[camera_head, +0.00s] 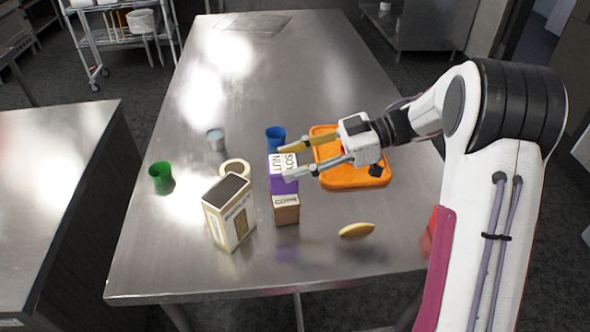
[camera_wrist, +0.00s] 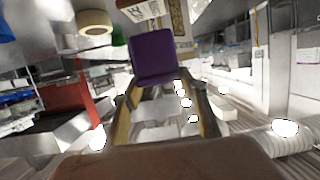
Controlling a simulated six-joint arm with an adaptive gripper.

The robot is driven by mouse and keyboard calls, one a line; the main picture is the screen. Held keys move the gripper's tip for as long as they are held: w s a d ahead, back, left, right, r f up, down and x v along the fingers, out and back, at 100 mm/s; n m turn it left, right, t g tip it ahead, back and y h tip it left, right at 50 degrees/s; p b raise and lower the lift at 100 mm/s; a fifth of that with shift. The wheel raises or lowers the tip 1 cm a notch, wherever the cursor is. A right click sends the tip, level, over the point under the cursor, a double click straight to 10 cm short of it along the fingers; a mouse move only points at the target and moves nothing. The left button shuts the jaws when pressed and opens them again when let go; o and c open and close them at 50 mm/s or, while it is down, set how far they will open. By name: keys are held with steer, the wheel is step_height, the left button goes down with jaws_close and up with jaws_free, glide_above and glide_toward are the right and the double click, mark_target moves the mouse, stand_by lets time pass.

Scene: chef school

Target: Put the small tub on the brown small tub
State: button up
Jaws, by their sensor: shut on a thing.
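The small tub (camera_head: 282,186) is purple with a white lid lettered in black. My gripper (camera_head: 284,163) is shut on it, with one finger on each side. In the wrist view the purple tub (camera_wrist: 153,57) shows between the fingertips. The brown small tub (camera_head: 286,215) stands on the steel table, directly below the purple tub in the head view. Its pale lettered upper part shows just under the purple tub. I cannot tell whether the two tubs touch or a small gap remains.
A tan box (camera_head: 230,222) and a cream ring (camera_head: 236,168) stand left of the tubs. A blue cup (camera_head: 275,135), grey can (camera_head: 216,140) and green cup (camera_head: 161,176) are around them. An orange tray (camera_head: 352,180) and yellow piece (camera_head: 356,231) lie right. The far table is clear.

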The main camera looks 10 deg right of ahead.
steer(key=shift+f, duration=1.45)
steer(key=shift+f, duration=0.1)
steer(key=o, duration=1.2)
steer(key=shift+o, duration=0.2)
steer(key=v, duration=1.2)
